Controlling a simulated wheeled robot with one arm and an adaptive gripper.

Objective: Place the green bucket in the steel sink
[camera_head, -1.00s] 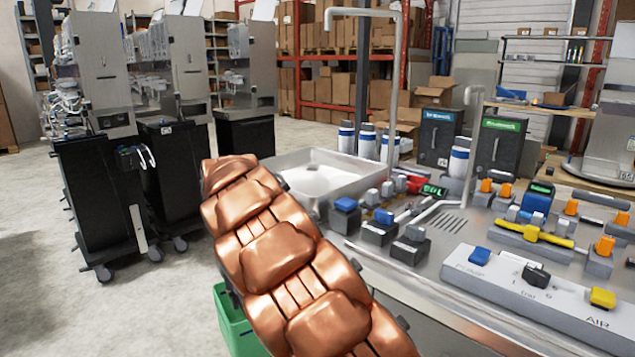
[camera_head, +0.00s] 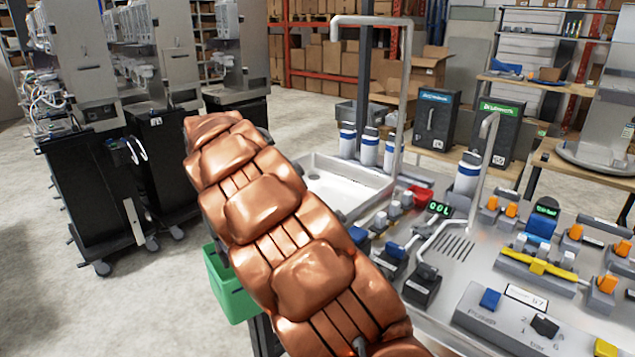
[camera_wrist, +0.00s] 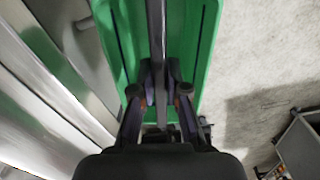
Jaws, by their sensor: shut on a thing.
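The steel sink (camera_head: 342,188) is a shallow pale basin at the far left end of the steel counter, below a tall bent pipe. No object shows in its visible part. The green bucket (camera_head: 229,288) hangs low to the left of the counter, outside the sink, partly hidden behind my copper-coloured arm. In the wrist view the bucket (camera_wrist: 197,38) fills the upper middle. My gripper (camera_wrist: 160,88) is shut on it there, with a dark bar running between the fingers. The exact grip point is unclear. In the head view my gripper is hidden.
The steel counter (camera_head: 455,245) carries valves, switches and a green display. White-and-blue bottles (camera_head: 368,148) stand behind the sink. Tall dispenser machines on black cabinets (camera_head: 165,150) stand at the left. Grey floor (camera_head: 85,310) is open in the lower left.

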